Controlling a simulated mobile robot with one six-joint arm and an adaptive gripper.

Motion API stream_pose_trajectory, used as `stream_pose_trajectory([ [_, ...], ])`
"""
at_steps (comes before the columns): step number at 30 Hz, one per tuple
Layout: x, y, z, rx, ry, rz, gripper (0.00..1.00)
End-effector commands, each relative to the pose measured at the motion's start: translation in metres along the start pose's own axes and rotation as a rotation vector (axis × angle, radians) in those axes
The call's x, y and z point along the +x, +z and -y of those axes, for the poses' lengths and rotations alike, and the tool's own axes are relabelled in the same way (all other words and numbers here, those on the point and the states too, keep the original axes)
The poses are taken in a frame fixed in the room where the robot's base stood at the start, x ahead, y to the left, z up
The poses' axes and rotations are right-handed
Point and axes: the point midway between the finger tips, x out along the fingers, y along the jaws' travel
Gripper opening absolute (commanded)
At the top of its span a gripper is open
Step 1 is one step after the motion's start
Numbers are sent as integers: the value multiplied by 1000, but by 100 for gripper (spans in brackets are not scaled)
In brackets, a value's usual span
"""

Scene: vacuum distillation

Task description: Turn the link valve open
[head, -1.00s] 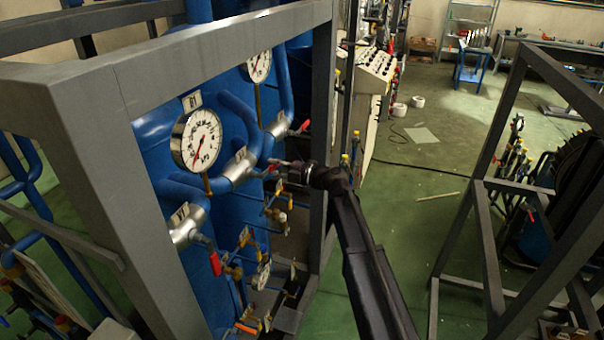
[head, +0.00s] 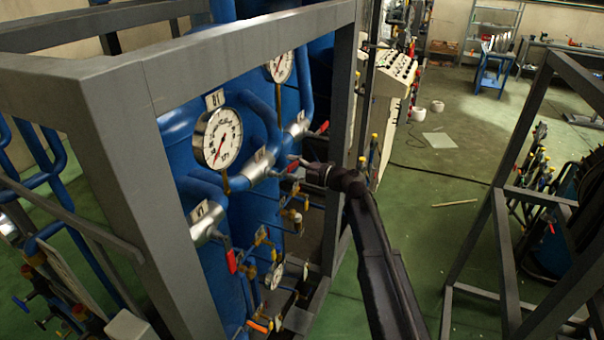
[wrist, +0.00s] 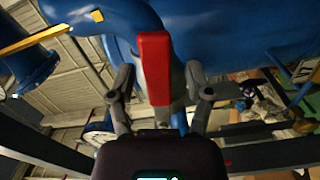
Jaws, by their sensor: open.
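A silver valve body (head: 258,166) sits in the blue pipework at the middle of the head view, between two similar valves; I take it as the link valve. Its red handle (wrist: 154,67) stands upright in the middle of the wrist view. My gripper (head: 296,163) is beside this valve, reaching in from the right. In the wrist view my gripper (wrist: 158,85) is open, with one finger on each side of the red handle. The left finger is close to the handle; whether either finger touches it I cannot tell.
A grey frame (head: 110,130) surrounds the blue tanks, with its post (head: 342,150) just behind my gripper. Pressure gauges (head: 218,139) and another red-handled valve (head: 208,221) are near. Green floor (head: 430,220) is free to the right, before another frame (head: 500,250).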

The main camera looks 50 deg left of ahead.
Motion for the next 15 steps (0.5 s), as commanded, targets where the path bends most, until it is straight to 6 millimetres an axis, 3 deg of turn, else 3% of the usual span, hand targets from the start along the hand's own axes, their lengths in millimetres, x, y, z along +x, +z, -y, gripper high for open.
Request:
stream_pose_trajectory([
  [8,-18,0,0,0,0,1,66],
  [15,-52,0,0,0,1,2,66],
])
